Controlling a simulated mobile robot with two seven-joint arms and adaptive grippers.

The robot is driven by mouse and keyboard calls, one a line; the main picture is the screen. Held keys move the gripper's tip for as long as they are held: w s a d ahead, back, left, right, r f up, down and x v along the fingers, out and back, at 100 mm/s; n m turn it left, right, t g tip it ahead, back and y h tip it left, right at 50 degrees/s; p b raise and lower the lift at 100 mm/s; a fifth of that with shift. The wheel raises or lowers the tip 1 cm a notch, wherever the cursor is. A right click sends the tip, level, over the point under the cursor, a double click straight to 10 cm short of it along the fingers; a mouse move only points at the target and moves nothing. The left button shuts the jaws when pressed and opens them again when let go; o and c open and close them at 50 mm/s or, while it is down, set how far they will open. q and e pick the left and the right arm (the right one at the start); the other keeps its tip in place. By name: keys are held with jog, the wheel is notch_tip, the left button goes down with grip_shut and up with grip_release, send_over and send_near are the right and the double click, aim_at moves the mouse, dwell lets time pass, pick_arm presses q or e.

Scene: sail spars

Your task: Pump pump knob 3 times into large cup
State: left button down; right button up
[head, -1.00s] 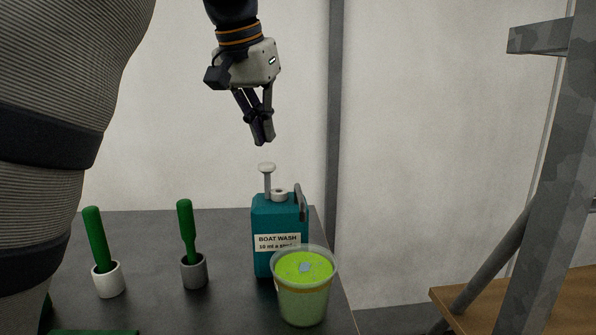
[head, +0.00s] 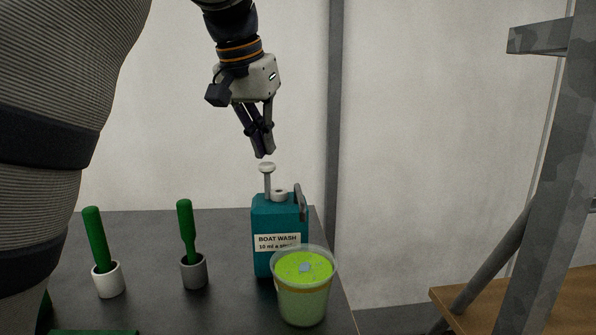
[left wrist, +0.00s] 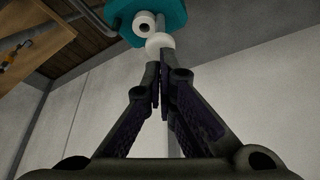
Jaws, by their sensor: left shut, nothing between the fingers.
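The white pump knob (head: 267,167) stands raised on its stem on top of the teal boat wash bottle (head: 262,215). The large cup (head: 303,303) is clear, with bright green liquid showing at its top, and stands in front of the bottle, overlapping its lower right. My left gripper (head: 264,155) is shut and empty, pointing down just above the knob. In the left wrist view the shut fingertips (left wrist: 160,64) are close to the knob (left wrist: 159,45), with the bottle (left wrist: 172,15) beyond; I cannot tell whether they touch. My right gripper is not in view.
Two green-handled tools stand in holders, a white one (head: 109,281) and a grey one (head: 194,271), left of the bottle on the dark table (head: 150,300). The table's right edge is close beside the cup. A wooden surface (head: 520,305) lies at lower right.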

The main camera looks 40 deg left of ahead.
aim_at(267, 164)
pick_arm(q)
jog(key=shift+f, duration=1.55)
jog(key=shift+r, duration=2.6)
notch_tip(267, 164, up, 6)
